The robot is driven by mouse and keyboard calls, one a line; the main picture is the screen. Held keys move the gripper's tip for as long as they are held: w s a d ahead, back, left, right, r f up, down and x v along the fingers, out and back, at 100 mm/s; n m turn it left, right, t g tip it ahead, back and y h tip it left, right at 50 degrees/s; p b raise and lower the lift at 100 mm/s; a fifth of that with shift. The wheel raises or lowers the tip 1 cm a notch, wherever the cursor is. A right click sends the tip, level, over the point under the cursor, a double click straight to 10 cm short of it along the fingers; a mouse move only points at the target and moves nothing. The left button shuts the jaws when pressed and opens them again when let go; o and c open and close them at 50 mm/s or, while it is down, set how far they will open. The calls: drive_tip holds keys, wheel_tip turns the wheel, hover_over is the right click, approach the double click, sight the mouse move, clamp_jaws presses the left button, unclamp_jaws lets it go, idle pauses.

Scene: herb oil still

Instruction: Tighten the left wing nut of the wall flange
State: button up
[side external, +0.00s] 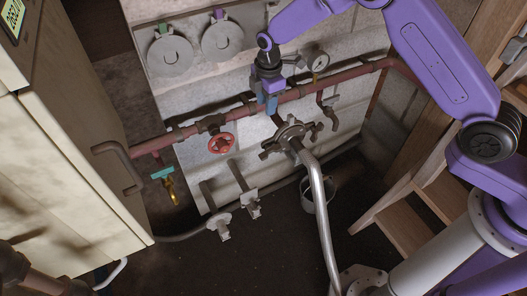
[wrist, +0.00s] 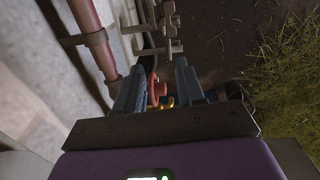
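The wall flange (side external: 291,131) is a dark metal fitting where a bent silver pipe (side external: 322,205) meets the wall, below the red pipe. Small wing-like lugs stick out around it. The left one (side external: 267,152) appears to be the left wing nut, but its detail is too small to judge how tight it is. My gripper (side external: 269,104) is above and left of the flange, in front of the red pipe, and apart from the flange. In the wrist view, its two blue fingers (wrist: 159,75) are spread with nothing held between them.
A red handwheel (side external: 221,143) is left of the flange and shows beyond my fingers in the wrist view (wrist: 157,90). A bucket (side external: 318,195) stands below; wooden steps (side external: 405,220) are right.

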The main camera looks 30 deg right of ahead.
wheel_tip(320, 180, up, 2)
drive_tip(key=s+a, duration=0.1)
drive_tip(key=a, duration=0.1)
hover_over(263, 155)
wheel_tip(263, 155, down, 5)
drive_tip(key=shift+m+g, duration=0.3)
drive_tip(key=shift+g, duration=0.1)
wheel_tip(263, 155, down, 18)
drive_tip(key=shift+r, duration=0.2)
drive_tip(key=shift+s, duration=0.1)
clamp_jaws()
